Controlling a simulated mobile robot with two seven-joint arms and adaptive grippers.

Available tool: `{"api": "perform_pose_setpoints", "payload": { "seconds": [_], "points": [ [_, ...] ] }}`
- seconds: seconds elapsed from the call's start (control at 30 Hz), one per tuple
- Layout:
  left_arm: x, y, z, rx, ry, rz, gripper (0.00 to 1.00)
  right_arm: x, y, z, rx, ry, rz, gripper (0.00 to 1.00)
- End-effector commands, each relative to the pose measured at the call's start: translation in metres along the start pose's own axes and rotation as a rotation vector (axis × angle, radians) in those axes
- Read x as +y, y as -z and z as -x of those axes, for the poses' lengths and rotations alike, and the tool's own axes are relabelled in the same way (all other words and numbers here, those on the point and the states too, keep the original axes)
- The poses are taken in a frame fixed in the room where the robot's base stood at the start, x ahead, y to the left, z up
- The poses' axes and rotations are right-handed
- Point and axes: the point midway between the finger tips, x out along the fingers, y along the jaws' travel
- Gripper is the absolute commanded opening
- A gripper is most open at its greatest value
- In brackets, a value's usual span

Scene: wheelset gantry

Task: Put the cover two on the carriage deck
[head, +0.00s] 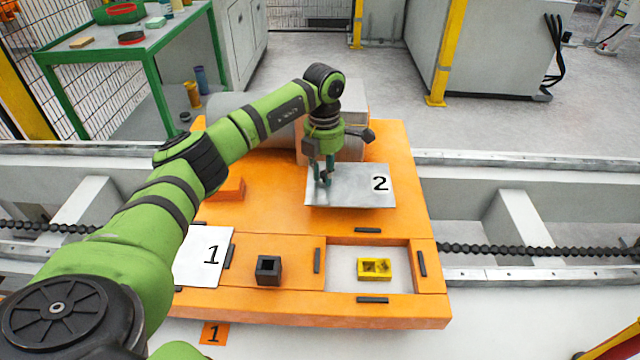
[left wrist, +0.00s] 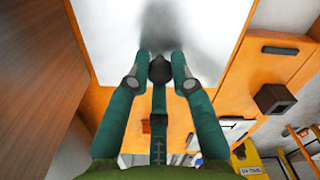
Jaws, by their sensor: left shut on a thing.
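Cover two (head: 350,195), a light grey plate marked "2", is over the rear part of the orange carriage deck (head: 270,215). My left gripper (head: 324,178) is shut on it near its left side. In the left wrist view, the fingertips of my left gripper (left wrist: 160,72) close on a dark knob at the edge of cover two (left wrist: 110,40). I cannot tell whether the plate touches the deck. My right gripper is not in view.
A white cover marked "1" (head: 195,258) lies at the deck's front left. A black hollow block (head: 268,270) stands beside it. A yellow block (head: 374,268) sits in the open front-right recess (head: 340,282). A grey block (head: 345,100) stands behind my gripper.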

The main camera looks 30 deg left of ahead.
Motion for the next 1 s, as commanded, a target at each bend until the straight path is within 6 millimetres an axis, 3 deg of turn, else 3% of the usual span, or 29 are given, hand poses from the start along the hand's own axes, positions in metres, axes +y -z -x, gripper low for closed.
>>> {"api": "perform_pose_setpoints", "payload": {
  "seconds": [0.23,0.47,0.83,0.87,0.9,1.0],
  "points": [
    [0.007,0.006,-0.013,-0.001,0.001,-0.001,0.00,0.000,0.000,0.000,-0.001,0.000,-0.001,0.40],
    [0.007,0.007,-0.044,0.000,0.001,-0.001,0.00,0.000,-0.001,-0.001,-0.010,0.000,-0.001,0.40],
    [0.007,0.006,-0.049,-0.002,0.000,-0.001,0.00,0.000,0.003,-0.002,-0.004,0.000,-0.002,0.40],
    [0.007,0.007,-0.049,0.000,0.000,-0.001,0.35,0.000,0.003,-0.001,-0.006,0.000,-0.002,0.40],
    [0.007,0.007,-0.049,0.000,0.000,-0.001,0.47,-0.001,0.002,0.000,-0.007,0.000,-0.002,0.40],
    [0.007,0.007,-0.049,0.000,0.000,-0.001,0.47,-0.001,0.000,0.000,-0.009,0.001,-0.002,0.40]
  ]
}}
